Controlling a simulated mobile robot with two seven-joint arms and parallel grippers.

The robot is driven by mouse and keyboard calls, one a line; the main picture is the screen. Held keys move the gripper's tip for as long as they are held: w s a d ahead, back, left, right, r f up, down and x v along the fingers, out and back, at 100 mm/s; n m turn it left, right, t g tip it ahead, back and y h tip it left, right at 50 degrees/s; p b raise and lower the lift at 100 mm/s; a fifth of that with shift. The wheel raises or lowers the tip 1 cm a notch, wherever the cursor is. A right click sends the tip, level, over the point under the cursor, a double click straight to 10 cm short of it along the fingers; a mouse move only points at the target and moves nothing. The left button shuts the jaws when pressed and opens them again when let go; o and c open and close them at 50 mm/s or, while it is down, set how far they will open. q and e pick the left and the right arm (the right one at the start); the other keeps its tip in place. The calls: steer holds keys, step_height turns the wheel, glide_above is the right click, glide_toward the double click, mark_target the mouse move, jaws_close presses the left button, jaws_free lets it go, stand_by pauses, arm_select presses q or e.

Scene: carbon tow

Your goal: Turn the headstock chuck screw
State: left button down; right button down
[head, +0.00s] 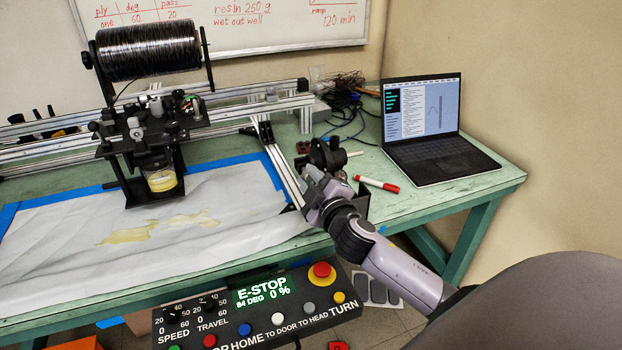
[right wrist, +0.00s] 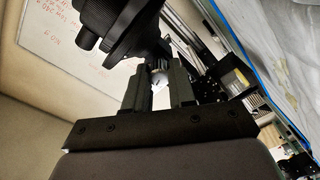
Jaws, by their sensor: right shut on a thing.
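The black headstock chuck (head: 326,152) stands at the right end of the aluminium frame, with a pale rod sticking out to its right. My right gripper (head: 318,178) is just below and in front of it. In the right wrist view the chuck's dark body (right wrist: 125,32) is close above the fingers. The right gripper (right wrist: 160,84) is shut on a small round metallic part, the chuck screw (right wrist: 160,76), whose shank is mostly hidden between the fingers. My left gripper is not in view.
A winding carriage (head: 150,130) with a black tow spool (head: 148,50) and a yellow resin cup (head: 161,179) stands left. A red marker (head: 377,184) and laptop (head: 435,155) lie right. The control panel (head: 262,305) reads E-STOP, 84 DEG, 0 %.

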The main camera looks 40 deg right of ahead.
steer(key=c, duration=1.2)
jaws_free()
steer(key=shift+s+a, duration=0.15)
steer(key=shift+s, duration=0.4)
steer(key=s, duration=0.4)
steer(key=s+a+b, duration=0.1)
steer(key=s, duration=0.1)
steer(key=shift+r, duration=0.1)
